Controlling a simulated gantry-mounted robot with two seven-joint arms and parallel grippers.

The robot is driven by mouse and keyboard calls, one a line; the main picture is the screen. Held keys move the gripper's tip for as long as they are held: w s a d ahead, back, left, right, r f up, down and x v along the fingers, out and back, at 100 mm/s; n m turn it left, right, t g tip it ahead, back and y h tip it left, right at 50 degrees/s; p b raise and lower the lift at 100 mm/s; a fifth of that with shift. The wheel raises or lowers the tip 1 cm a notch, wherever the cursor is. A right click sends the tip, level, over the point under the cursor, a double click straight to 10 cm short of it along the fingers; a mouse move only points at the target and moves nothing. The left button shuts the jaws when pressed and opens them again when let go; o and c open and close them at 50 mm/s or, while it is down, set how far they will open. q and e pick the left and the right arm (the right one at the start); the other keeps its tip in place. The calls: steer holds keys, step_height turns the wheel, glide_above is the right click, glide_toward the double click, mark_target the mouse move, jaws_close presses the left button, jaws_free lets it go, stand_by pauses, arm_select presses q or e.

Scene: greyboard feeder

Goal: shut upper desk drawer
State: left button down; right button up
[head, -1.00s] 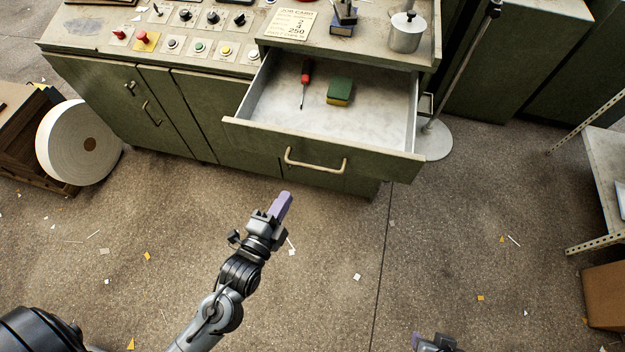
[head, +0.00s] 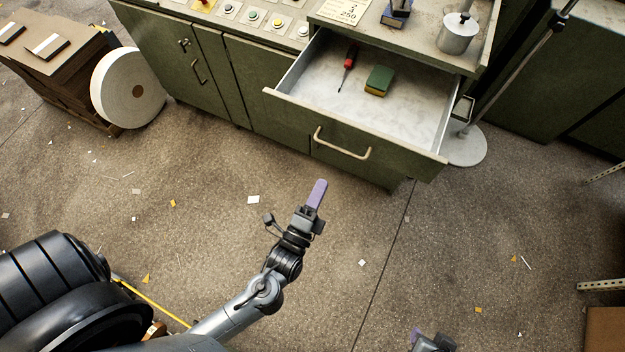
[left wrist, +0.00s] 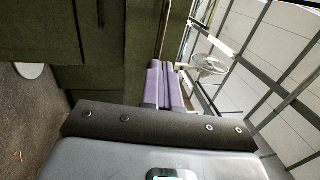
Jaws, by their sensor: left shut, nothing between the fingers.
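The upper desk drawer (head: 400,150) is pulled open from the green desk in the head view. Its front has a pale bar handle (head: 342,152). A red screwdriver (head: 348,62) and a green and yellow sponge (head: 379,81) lie inside it. My left gripper (head: 318,190), with purple fingers, is shut and empty, below the handle in the picture and apart from it. Its fingers also show side by side in the left wrist view (left wrist: 165,85). My right gripper (head: 425,340) is only partly in view at the bottom edge; its jaw state is unclear.
A white paper roll (head: 115,90) stands by stacked boards at the left. A metal pot (head: 458,35) sits on the desk top. A stand with a round base (head: 468,148) is right of the drawer. Floor in front is open, with paper scraps.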

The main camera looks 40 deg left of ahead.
arm_select(q)
steer(key=b+x, duration=0.1)
steer(key=x, duration=0.7)
steer(key=shift+b, duration=0.3)
steer(key=shift+a, duration=0.1)
